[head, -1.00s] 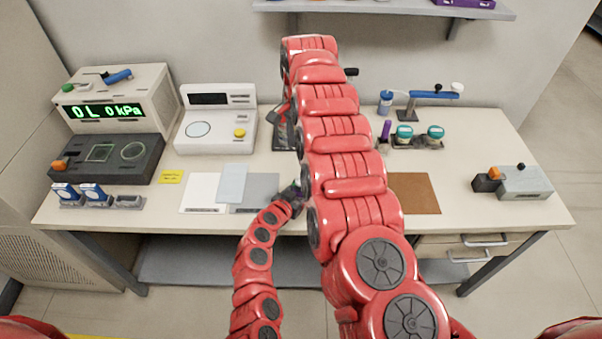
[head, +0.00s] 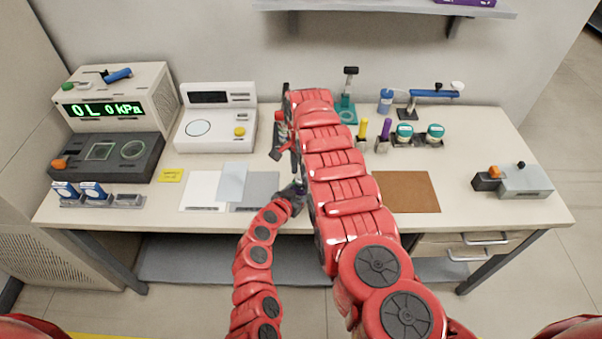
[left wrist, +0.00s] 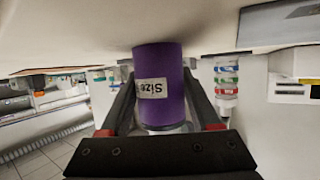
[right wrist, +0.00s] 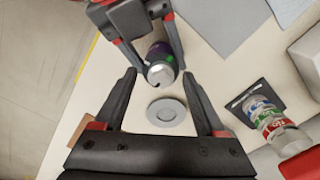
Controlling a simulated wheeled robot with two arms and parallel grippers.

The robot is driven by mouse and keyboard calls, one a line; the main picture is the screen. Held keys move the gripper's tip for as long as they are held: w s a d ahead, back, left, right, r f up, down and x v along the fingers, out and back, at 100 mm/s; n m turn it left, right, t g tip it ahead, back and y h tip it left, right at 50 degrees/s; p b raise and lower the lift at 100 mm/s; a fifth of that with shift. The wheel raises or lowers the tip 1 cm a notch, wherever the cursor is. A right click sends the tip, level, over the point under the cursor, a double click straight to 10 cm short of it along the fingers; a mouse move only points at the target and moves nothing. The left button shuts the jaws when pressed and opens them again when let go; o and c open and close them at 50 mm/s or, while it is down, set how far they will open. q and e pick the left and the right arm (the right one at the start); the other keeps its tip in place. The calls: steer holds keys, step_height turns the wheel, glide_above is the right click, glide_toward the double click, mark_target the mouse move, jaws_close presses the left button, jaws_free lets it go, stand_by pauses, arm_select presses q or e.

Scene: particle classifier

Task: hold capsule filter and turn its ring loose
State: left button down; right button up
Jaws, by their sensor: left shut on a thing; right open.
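The capsule filter is a purple cylinder (left wrist: 158,85) with a white "Size" label in the left wrist view. My left gripper (left wrist: 158,105) is shut on it, one finger on each side. In the right wrist view the capsule (right wrist: 160,66) shows end-on, with a pale grey end and some green on its side. My right gripper (right wrist: 160,76) is open, its fingertips apart on either side of the capsule's near end. I cannot tell whether they touch it. In the head view my right arm hides part of this spot.
A round grey disc (right wrist: 166,112) lies on the table below my right fingers. A clear container with coloured bands (right wrist: 272,124) stands near. A brown mat (head: 412,192), a teal stand (head: 346,110) and a yellow cylinder (head: 363,128) are to the right.

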arm_select(q)
steer(key=shift+f, duration=0.15)
arm_select(e)
jaws_close()
steer(key=shift+n, duration=0.3)
steer(key=n, duration=0.3)
steer(key=shift+n, duration=0.3)
steer(key=n, duration=0.3)
steer(key=shift+d+n, duration=0.1)
steer(key=shift+n, duration=0.2)
steer(key=n, duration=0.3)
steer(key=shift+f+n, duration=0.1)
steer(key=shift+n, duration=1.6)
steer(key=shift+s, duration=0.1)
